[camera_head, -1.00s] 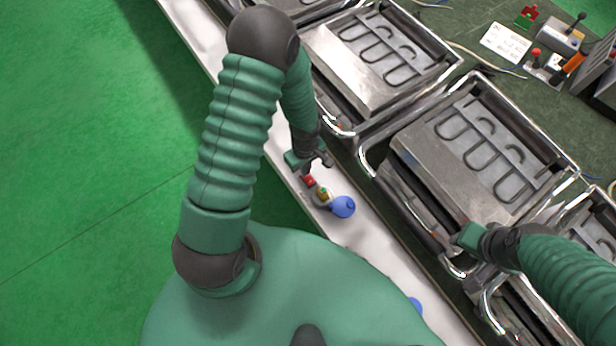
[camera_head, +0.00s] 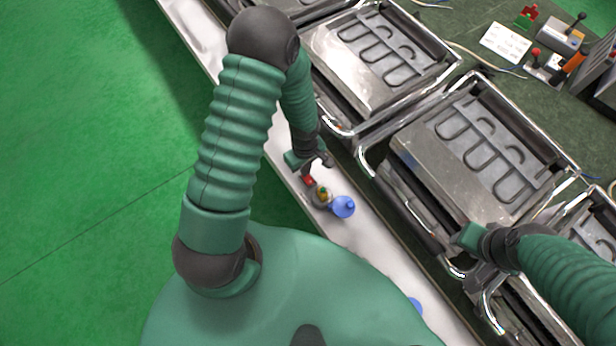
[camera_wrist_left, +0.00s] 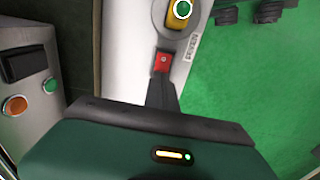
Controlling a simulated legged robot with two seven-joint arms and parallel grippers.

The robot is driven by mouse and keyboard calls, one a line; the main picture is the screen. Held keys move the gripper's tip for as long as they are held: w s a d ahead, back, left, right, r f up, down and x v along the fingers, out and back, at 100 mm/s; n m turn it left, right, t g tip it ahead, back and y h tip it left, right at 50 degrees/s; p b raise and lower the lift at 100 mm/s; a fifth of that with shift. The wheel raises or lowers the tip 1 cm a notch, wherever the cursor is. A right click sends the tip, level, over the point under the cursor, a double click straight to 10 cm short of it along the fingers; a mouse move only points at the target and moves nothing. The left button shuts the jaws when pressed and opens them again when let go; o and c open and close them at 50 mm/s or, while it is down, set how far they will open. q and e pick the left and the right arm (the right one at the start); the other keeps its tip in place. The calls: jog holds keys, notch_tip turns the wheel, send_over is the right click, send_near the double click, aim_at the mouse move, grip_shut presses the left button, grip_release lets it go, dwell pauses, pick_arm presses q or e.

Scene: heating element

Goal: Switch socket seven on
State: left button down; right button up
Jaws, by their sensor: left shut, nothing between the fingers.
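My left gripper (camera_head: 311,172) is shut and empty, low over the white rail. Its fingertips are at a small red switch (camera_head: 308,181); whether they touch it I cannot tell. In the left wrist view the shut fingers (camera_wrist_left: 162,82) end just below the red switch (camera_wrist_left: 161,62). Beyond it is a yellow fitting (camera_wrist_left: 178,14) with a lit green top. The head view shows that fitting (camera_head: 322,196) beside a blue socket cover (camera_head: 344,207). No socket number is readable. My right gripper (camera_head: 468,238) is over the right-hand machine's front edge, its fingers unclear.
The white rail (camera_head: 385,243) runs diagonally beside metal frames with heating elements (camera_head: 485,145). Tubular handles (camera_head: 365,160) jut toward the rail. A box with an orange and a green button (camera_wrist_left: 16,105) stands left in the wrist view. Green floor at left is clear.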

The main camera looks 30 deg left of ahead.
pick_arm(q)
jog(key=shift+f+b, duration=0.65)
jog(key=shift+f, duration=0.25)
dwell(0.8)
notch_tip(320, 180, up, 7)
jog(key=p, duration=0.6)
jog(key=shift+r+p, duration=0.1)
jog(key=shift+p, duration=0.2)
